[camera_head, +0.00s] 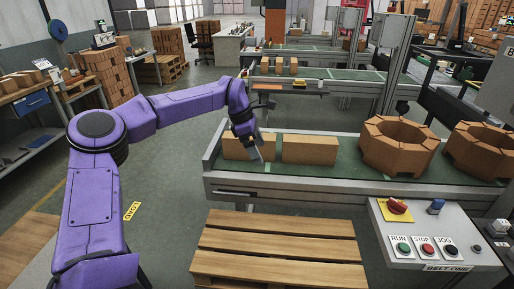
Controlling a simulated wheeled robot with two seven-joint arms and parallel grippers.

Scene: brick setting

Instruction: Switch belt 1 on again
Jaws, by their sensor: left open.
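The control panel labelled BELT ONE (444,267) stands at the lower right. On it are a green RUN button (403,247), a red STOP button (427,250) and a black JOG button (450,252). A red knob (397,206) on a yellow plate and a blue switch (436,206) sit behind them. The green belt (345,178) carries two long bricks, one at left (235,147) and one beside it (309,150). My left gripper (255,154) is open over the belt by the left brick; I cannot tell whether they touch. My right gripper is out of view.
Two round brick rings, one nearer the middle (398,147) and one at the right edge (480,151), stand on the belt. A wooden pallet (278,250) lies in front of the belt, left of the panel. More belts with bricks run behind.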

